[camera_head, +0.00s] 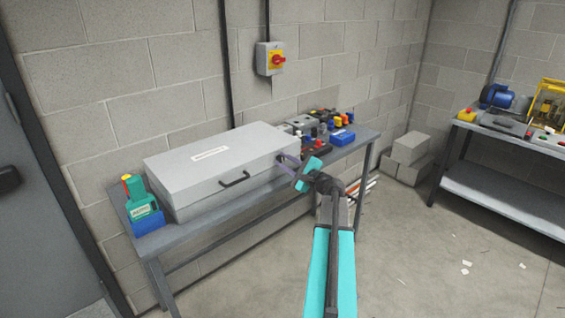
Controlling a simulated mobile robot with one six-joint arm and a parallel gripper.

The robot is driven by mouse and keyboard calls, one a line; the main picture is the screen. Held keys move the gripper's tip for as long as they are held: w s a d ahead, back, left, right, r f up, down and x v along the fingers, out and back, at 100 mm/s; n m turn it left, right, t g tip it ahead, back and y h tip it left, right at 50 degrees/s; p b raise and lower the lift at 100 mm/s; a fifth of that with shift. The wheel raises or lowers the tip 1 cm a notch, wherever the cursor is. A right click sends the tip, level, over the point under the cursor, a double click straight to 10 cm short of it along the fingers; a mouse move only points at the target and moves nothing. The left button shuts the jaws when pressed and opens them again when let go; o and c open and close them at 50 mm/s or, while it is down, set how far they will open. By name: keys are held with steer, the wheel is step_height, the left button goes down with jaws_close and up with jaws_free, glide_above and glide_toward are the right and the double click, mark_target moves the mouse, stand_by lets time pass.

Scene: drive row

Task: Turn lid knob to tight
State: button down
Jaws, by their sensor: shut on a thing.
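A large grey case (212,165) with a flat closed lid and a white label lies on the bench. A dark handle (234,180) is on its front side. My gripper (285,159) is at the right end of the case, reaching in from the right. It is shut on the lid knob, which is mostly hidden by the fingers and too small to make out. The knob's angle and any tight mark cannot be read from this view.
The grey bench (225,213) also holds a green bottle (141,199) in a blue holder at left, and several small parts and a blue box (342,137) at right. A second bench (500,188) stands at far right. The floor between is open.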

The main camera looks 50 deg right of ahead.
steer(key=shift+d, duration=0.15)
steer(key=c, duration=1.5)
jaws_free()
steer(key=shift+w+f, duration=0.1)
steer(key=shift+f, duration=0.05)
steer(key=shift+s, duration=0.35)
steer(key=s+b, duration=0.1)
steer(key=s, duration=0.7)
steer(key=s+a+b, duration=0.1)
steer(key=s, duration=0.4)
steer(key=shift+s+b, duration=0.1)
steer(key=shift+b, duration=0.2)
steer(key=shift+a, duration=0.1)
